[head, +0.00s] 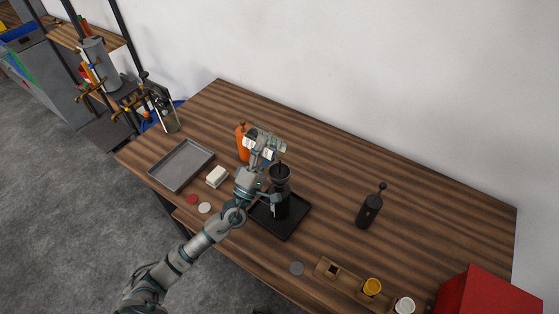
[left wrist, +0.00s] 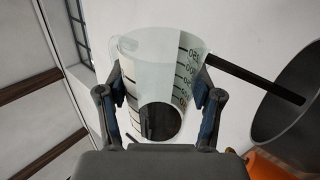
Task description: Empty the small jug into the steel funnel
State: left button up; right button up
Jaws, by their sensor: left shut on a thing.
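My left gripper (head: 260,155) is shut on the small jug (head: 271,142), a clear measuring jug with black marks. In the left wrist view the jug (left wrist: 158,75) sits between the two fingers (left wrist: 157,110), and a dark round patch shows low in it. I cannot tell whether that patch is its contents. In the head view the jug is just above and left of a dark funnel-like top (head: 280,172) on a black bottle-shaped thing. A grey round-rimmed thing (left wrist: 295,110), perhaps the steel funnel, is cut off at the right of the left wrist view. No pouring stream shows.
A black tray (head: 288,230) lies under the black thing. An orange bottle (head: 241,142) stands close behind my left gripper. A grey tray (head: 181,165), white block (head: 216,176), black grinder-like thing (head: 369,208), wooden holder (head: 345,280) and red box (head: 485,295) are around. The table's far right is clear.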

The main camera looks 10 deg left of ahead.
pick_arm(q)
jog(key=shift+d+m+h, duration=0.1)
jog(key=shift+m+h, duration=0.3)
jog(key=shift+m, duration=0.3)
jog(key=shift+r, duration=0.1)
notch_tip(320, 180, up, 5)
jog(key=p, duration=0.4)
jog(key=shift+r, duration=0.1)
jog(key=shift+s+a, duration=0.25)
jog(key=shift+s, duration=0.2)
jog(key=s+a+r+n+y+p, duration=0.3)
jog(key=s+a+n+y+p, duration=0.3)
jog(key=n+y, duration=0.6)
jog(key=s+n+p, duration=0.2)
jog(key=s+n, duration=0.1)
jog(key=shift+a+n+g+p, duration=0.3)
jog(key=shift+r, duration=0.1)
